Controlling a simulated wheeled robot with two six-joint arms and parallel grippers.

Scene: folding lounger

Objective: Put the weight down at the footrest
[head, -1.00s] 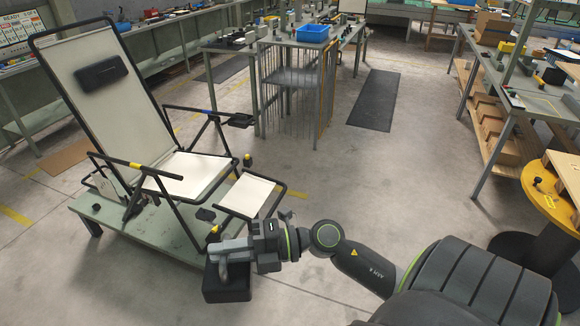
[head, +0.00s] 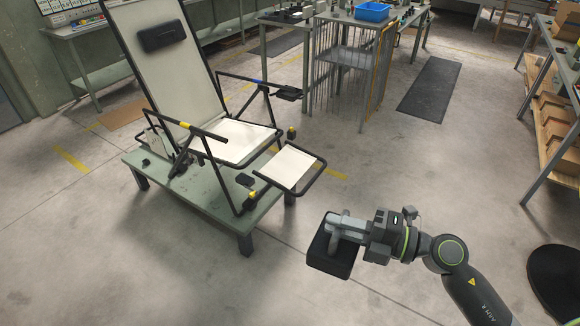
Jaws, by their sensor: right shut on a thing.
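The lounger (head: 165,60) stands on a low green platform (head: 215,205), with its back raised and a dark pillow on it. Its footrest (head: 289,167) is a white panel in a black frame, sticking out to the right past the platform. My right gripper (head: 343,230) is shut on the handle of a black block-shaped weight (head: 330,258). The weight hangs in front of and to the right of the footrest in the picture, apart from it. The gripper hides part of the weight's top. My left gripper is not in view.
A workbench with a blue bin (head: 372,11) stands at the back, with a dark floor mat (head: 430,88) beside it. Shelving with boxes (head: 555,125) is at the right. A dark round base (head: 556,280) is at lower right. The floor around the weight is clear.

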